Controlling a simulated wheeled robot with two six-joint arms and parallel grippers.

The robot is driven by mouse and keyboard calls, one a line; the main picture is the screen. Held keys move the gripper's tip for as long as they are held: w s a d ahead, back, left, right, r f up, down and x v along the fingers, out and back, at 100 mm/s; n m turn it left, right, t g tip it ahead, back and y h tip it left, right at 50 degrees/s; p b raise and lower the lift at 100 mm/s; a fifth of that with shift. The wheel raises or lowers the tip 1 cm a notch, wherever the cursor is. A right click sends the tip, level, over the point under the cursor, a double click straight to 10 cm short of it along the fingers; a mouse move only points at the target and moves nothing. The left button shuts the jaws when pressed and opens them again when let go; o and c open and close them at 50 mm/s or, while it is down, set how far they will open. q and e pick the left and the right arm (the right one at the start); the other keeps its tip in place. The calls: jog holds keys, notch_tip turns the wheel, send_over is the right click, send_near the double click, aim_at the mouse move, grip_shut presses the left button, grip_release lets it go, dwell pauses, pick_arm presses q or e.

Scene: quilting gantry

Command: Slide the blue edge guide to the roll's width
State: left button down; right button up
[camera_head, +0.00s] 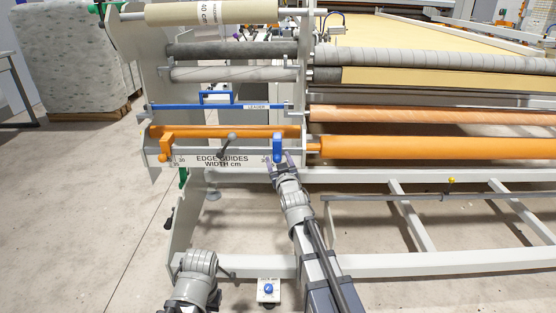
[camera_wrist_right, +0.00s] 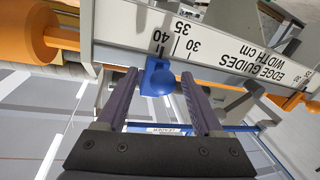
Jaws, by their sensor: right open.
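The blue edge guide (camera_head: 278,148) sits at the right end of the white scale plate (camera_head: 210,160) marked "EDGE GUIDES WIDTH cm". In the right wrist view the blue guide (camera_wrist_right: 157,80) is beside the 40 mark. My right gripper (camera_head: 284,168) is open, at the guide from below. In the wrist view its dark fingers (camera_wrist_right: 160,76) stand on either side of the blue guide, with visible gaps. The cream roll (camera_head: 225,12) at the top carries a "40 cm" label. Part of my left arm shows at the bottom; its gripper is not in view.
An orange guide (camera_head: 166,148) stands at the plate's left end. An orange roller (camera_head: 215,132) runs behind the plate, and a blue bar (camera_head: 185,107) labelled "LEADER" lies above it. A dark-knobbed lever (camera_head: 228,143) stands between the guides. A small blue-button box (camera_head: 268,290) is low in front.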

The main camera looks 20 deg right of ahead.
jog(key=s, duration=0.7)
jog(key=shift+a, duration=0.3)
jog(key=w+a+f+n+g+h, duration=0.1)
jog(key=a+f+n+g, duration=0.1)
jog(key=n, duration=0.7)
jog(key=a+f+n+g+h, duration=0.1)
jog(key=f+n+h, duration=0.15)
jog(key=n, duration=0.65)
notch_tip(320, 180, up, 4)
jog(key=r+n+t+h, duration=0.1)
jog(key=n+h, duration=0.2)
jog(key=n, duration=0.6)
jog(key=shift+f+x, duration=0.1)
jog(key=shift+x, duration=1.8)
jog(key=shift+f+x, duration=0.15)
jog(key=shift+x, duration=1.75)
